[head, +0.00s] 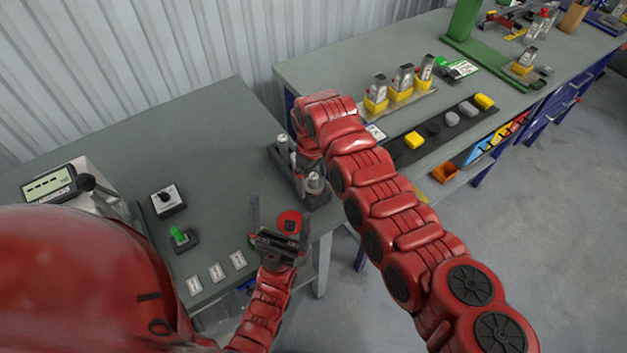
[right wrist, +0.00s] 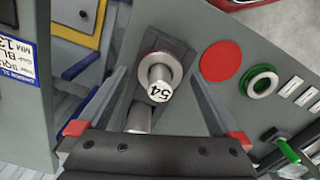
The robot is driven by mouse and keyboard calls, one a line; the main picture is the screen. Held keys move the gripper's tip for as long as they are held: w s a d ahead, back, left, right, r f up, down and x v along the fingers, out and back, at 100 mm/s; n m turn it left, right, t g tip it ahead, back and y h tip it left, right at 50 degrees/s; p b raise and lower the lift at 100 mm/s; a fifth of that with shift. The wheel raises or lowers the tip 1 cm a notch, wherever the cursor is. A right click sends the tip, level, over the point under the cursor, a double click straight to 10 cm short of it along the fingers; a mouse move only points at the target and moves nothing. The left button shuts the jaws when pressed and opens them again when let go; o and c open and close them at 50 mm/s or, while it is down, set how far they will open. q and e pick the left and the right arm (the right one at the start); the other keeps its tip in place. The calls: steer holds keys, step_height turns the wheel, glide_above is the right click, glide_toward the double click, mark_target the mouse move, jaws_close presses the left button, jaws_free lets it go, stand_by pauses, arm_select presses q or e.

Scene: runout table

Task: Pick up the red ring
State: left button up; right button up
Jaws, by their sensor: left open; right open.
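A ring with a dull reddish rim (right wrist: 173,64) sits around the base of a silver peg (right wrist: 160,90) marked 54, in the right wrist view. My right gripper (right wrist: 160,75) is open; its fingers lie on either side of this peg, apart from it. In the head view the two-peg stand (head: 314,183) is at the table corner; the right gripper is hidden behind my right wrist. My left gripper (head: 280,208) is open and empty, above the table's front edge near a flat red disc (head: 289,219). The disc also shows in the right wrist view (right wrist: 220,61).
A green ring (right wrist: 262,81) lies beside the disc. A switch box (head: 168,201), a green-knobbed control (head: 181,238) and white labels (head: 216,272) are left of the left gripper. A second bench with yellow-based items (head: 402,82) stands at right, across a gap.

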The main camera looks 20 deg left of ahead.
jaws_close()
stand_by(0.5)
